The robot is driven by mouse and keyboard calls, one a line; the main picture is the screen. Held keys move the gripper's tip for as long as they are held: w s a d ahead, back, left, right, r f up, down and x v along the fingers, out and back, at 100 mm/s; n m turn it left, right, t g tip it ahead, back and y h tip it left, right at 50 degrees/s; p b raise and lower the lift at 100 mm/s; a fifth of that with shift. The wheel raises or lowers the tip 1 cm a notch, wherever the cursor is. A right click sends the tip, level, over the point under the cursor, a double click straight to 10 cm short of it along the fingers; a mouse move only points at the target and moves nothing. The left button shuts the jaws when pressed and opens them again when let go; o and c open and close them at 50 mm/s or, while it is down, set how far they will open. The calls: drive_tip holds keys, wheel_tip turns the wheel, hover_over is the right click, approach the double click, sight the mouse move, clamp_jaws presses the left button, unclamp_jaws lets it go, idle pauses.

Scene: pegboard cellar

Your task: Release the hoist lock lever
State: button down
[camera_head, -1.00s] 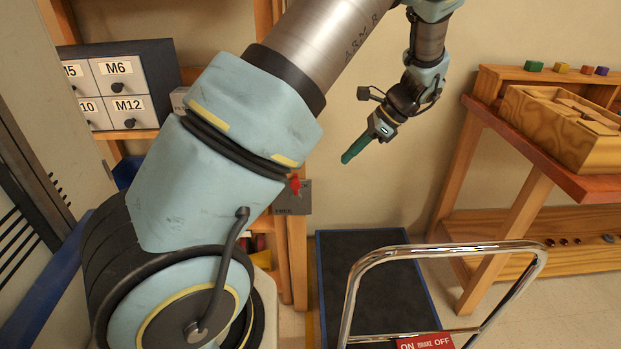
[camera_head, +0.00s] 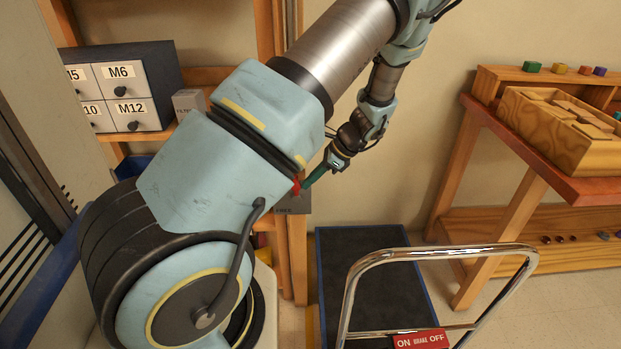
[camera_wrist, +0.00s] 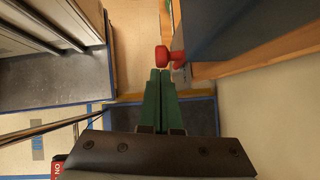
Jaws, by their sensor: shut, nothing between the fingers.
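The hoist lock lever is a small red lever (camera_head: 297,187) on a grey plate (camera_head: 294,203) fixed to the wooden post. In the head view my arm partly covers it. My gripper (camera_head: 307,184) has green fingers, shut together and empty. The tips are close beside the lever on its right in the head view. In the wrist view the fingers (camera_wrist: 160,72) lie just short of the knob, and I cannot tell whether they touch it.
A cart with a chrome handle (camera_head: 440,250) and a dark deck (camera_head: 370,275) stands below. A wooden bench (camera_head: 540,170) with a wooden box is at right. Labelled drawers (camera_head: 125,85) are at left. The wall right of the post is clear.

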drive_tip(key=a, duration=0.1)
drive_tip(key=a+p, duration=0.1)
drive_tip(key=a, duration=0.1)
drive_tip(key=shift+w+r, duration=0.1)
drive_tip(key=shift+r, duration=0.3)
drive_tip(key=shift+d, duration=0.2)
drive_tip(key=b+v, duration=0.1)
drive_tip(key=v, duration=0.9)
drive_tip(key=shift+r+b, duration=0.35)
drive_tip(key=shift+d, duration=0.2)
